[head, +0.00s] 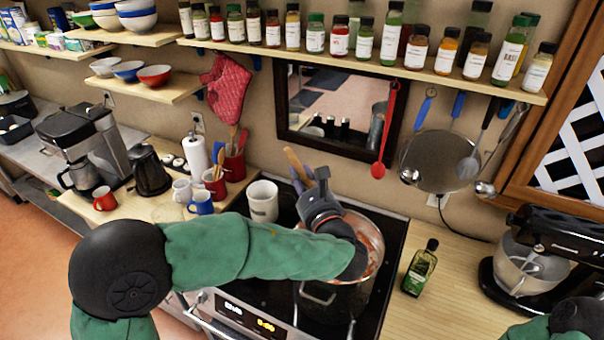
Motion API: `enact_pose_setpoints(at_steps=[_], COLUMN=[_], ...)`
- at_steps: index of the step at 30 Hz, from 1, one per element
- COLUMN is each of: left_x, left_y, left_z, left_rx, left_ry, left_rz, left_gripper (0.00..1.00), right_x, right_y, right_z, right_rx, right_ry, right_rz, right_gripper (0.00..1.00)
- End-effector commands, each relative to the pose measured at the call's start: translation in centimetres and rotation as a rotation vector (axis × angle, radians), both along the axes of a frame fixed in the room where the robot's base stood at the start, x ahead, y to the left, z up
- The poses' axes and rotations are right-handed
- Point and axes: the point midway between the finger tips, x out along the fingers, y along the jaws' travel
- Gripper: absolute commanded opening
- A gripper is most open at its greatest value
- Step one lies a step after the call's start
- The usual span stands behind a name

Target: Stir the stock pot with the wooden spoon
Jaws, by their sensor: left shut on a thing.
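The metal stock pot (335,303) stands on the black stovetop, partly hidden by my left arm. Something reddish shows inside its rim. My left gripper (311,180) is above the pot's back left side, shut on the wooden spoon (294,163). The spoon's handle end sticks up past the fingers, tilted to the left. The spoon's lower part is hidden behind my gripper and arm, so I cannot tell whether it touches the pot's contents. Part of my right arm shows at the bottom right corner; its gripper is out of view.
A white mug-like pot (263,202) stands on the stove left of the gripper. A green bottle (420,268) stands on the counter right of the stove, with a stand mixer (535,255) farther right. A red ladle (379,165) hangs on the wall behind. Counter around the bottle is clear.

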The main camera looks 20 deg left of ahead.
Motion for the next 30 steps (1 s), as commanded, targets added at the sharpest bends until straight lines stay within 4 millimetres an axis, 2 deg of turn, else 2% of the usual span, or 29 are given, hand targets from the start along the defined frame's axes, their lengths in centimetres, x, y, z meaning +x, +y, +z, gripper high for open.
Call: enact_pose_setpoints(at_steps=[30], left_x=[0.0], left_y=[0.0], left_z=[-8.0], left_rx=[0.001], left_ry=[0.001], left_rz=[0.000], left_gripper=[0.00], right_x=[0.0], right_y=[0.0], right_z=[-5.0], right_rx=[0.000], right_ry=[0.000], right_rz=[0.000], right_gripper=[0.40])
